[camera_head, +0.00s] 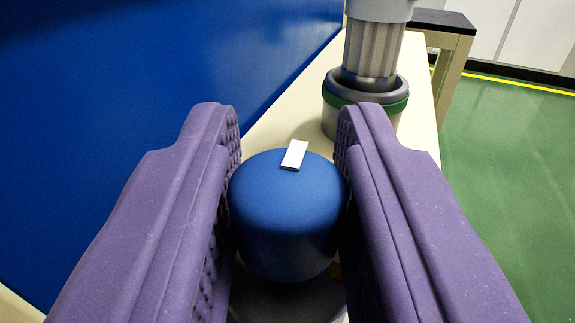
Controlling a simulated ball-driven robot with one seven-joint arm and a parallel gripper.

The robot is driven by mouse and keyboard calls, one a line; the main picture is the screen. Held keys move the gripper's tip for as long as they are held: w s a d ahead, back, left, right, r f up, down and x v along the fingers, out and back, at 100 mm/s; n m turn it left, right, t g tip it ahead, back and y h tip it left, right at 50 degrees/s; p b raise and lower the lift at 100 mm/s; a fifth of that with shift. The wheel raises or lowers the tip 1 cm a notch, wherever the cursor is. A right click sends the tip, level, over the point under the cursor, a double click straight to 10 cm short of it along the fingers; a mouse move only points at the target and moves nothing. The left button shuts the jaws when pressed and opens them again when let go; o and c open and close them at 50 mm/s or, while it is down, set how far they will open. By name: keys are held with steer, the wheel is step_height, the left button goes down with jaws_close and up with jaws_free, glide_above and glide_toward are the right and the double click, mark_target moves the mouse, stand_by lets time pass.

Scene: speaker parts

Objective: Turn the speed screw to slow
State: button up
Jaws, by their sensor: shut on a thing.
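The speed screw (285,215) is a round blue knob with a white marker bar (294,155) on its top near the far edge. The bar leans slightly to the right. My gripper (288,165) has two purple padded fingers, one on each side of the knob. It is shut on the knob, with both fingers against its sides. A grey round base (285,302) shows below the knob, partly hidden by the fingers. No slow mark is visible.
A grey fluted post in a dark cup with a green band (365,104) stands on the cream bench (275,133) beyond the knob. A blue wall (120,100) is close on the left. Green floor (500,180) is open on the right, with a dark-topped table (440,20) behind.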

mark_target(284, 251)
steer(key=o, duration=1)
steer(key=shift+c, duration=0.2)
steer(key=s+p, duration=0.3)
steer(key=s, duration=0.4)
steer(key=shift+a, duration=0.1)
steer(key=shift+s, duration=0.35)
